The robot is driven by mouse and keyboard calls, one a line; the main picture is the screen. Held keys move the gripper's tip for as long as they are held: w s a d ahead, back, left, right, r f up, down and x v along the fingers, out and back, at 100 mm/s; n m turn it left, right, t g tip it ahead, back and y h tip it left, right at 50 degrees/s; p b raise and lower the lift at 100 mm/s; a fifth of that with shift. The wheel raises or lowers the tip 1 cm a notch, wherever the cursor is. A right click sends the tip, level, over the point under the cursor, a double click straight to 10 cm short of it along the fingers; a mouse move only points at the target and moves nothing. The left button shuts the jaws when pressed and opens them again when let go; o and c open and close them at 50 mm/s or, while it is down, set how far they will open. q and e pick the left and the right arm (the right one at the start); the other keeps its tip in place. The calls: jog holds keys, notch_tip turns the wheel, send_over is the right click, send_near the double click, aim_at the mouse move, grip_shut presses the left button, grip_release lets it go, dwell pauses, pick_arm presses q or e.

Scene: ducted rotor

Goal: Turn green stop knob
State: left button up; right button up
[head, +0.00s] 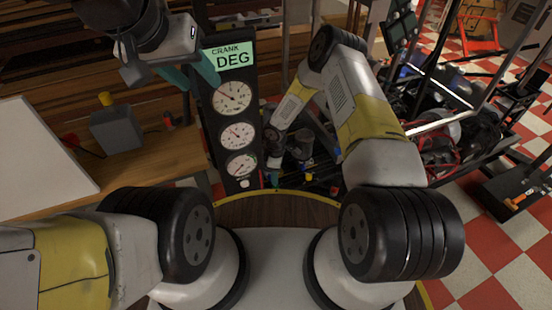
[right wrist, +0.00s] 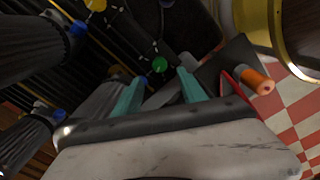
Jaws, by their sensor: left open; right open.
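A round green knob (right wrist: 159,64) shows in the right wrist view on a dark panel. My right gripper (right wrist: 157,90) is open, with its two teal fingers apart and pointing toward the knob. The knob lies between the finger lines, slightly beyond the tips, and nothing is between the fingers. In the head view my right forearm reaches down to the dark equipment right of the gauges, and the knob cannot be made out there. My left gripper (head: 190,74) is open and empty at the upper left of the head view, beside the gauge panel.
A black panel with gauges (head: 238,135) and a green CRANK DEG display (head: 230,57) stands in the middle. Blue knobs (right wrist: 78,28), a yellow knob (right wrist: 96,4) and an orange cylinder (right wrist: 258,82) lie around the right gripper. A wooden bench (head: 150,175) is at left.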

aim_at(276, 187)
jog(key=m, duration=0.4)
jog(key=shift+m, duration=0.3)
jog(key=shift+f+m, duration=0.15)
jog(key=shift+m, duration=0.15)
notch_tip(276, 187, down, 7)
jog(key=shift+f, duration=0.2)
grip_shut()
